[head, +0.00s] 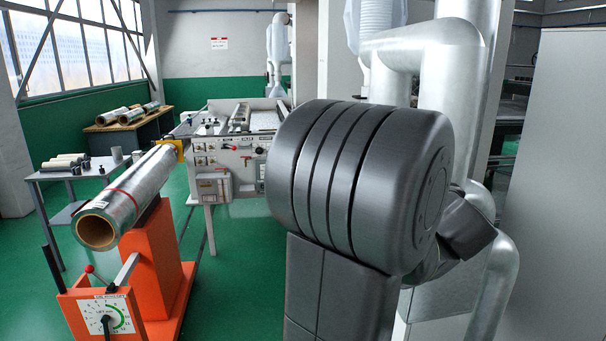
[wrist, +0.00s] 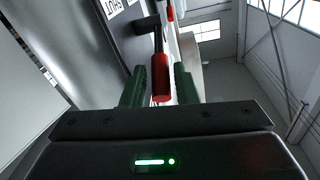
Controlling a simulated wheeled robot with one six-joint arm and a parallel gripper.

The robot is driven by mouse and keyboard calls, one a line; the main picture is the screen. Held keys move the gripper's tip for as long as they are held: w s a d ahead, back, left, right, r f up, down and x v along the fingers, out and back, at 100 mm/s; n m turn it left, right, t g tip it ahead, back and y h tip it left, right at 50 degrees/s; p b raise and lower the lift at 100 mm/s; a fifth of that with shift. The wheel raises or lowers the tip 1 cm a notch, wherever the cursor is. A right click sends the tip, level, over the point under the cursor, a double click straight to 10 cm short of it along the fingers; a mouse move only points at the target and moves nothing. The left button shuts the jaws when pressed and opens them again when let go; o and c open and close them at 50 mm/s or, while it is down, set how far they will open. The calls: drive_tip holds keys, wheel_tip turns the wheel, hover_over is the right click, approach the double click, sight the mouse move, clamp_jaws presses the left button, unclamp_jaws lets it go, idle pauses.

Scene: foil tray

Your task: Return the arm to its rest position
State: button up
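In the head view my own dark grey arm (head: 345,190) fills the middle and right of the picture and hides what is behind it. My gripper does not show there. In the wrist view my gripper (wrist: 160,78) has two green fingers standing apart, with a gap between them. A red lever handle (wrist: 161,84) on a dark stem shows in line with that gap. Slivers of background show on both sides of the handle, so the fingers do not appear to touch it. I cannot tell how far beyond the fingertips it is.
An orange roll stand (head: 155,262) carries a foil roll (head: 135,195) at left. A grey machine (head: 225,155) stands behind, partly covered by my arm. A side table (head: 75,172) is at left. Silver ducts (head: 455,75) rise behind my arm. Green floor (head: 240,250) shows between stand and arm.

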drive_tip(key=shift+w, duration=1.1)
drive_tip(key=shift+s, duration=0.1)
drive_tip(key=s+b, duration=0.2)
drive_tip(key=s, duration=1.2)
drive_tip(key=w+p, duration=0.2)
drive_tip(key=w, duration=1.2)
drive_tip(key=shift+w+a+r, duration=0.1)
drive_tip(key=shift+w+a, duration=0.05)
drive_tip(key=shift+w, duration=0.1)
drive_tip(key=shift+f+b, duration=0.5)
drive_tip(key=shift+b, duration=0.15)
drive_tip(key=shift+s+t+b, duration=0.3)
drive_tip(key=shift+t+b, duration=0.1)
drive_tip(key=shift+b, duration=0.5)
drive_tip(key=t+b, duration=0.1)
drive_tip(key=b, duration=0.2)
drive_tip(key=shift+s+f, duration=0.1)
drive_tip(key=shift+f, duration=0.3)
drive_tip(key=shift+b, duration=0.6)
